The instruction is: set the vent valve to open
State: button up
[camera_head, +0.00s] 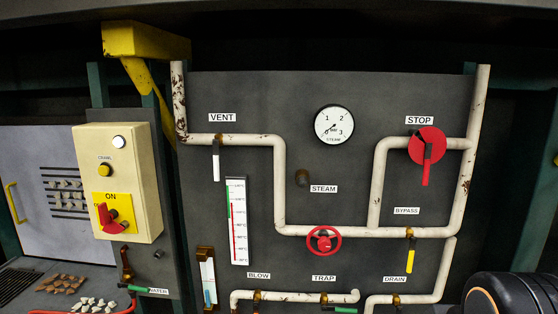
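The vent valve (216,148) sits on the white pipe just below the VENT label (222,118), at the upper left of the dark panel. Its lever has a white grip (216,168) and hangs straight down, across the horizontal run of pipe. My gripper does not show in the head view. A dark rounded part with an orange ring at the lower right looks like a link of my arm, well away from the vent valve.
A red STOP handle (427,165), a yellow BYPASS lever (411,262) and a red handwheel (323,240) share the panel. A cream switch box (143,180) and yellow bracket (145,42) stand left of the vent valve. A thermometer (237,222) is below it.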

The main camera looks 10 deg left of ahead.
aim_at(215, 150)
jog(key=j+u, duration=0.25)
jog(key=u, duration=0.15)
jog(key=i+j+u, duration=0.15)
jog(key=u, duration=0.2)
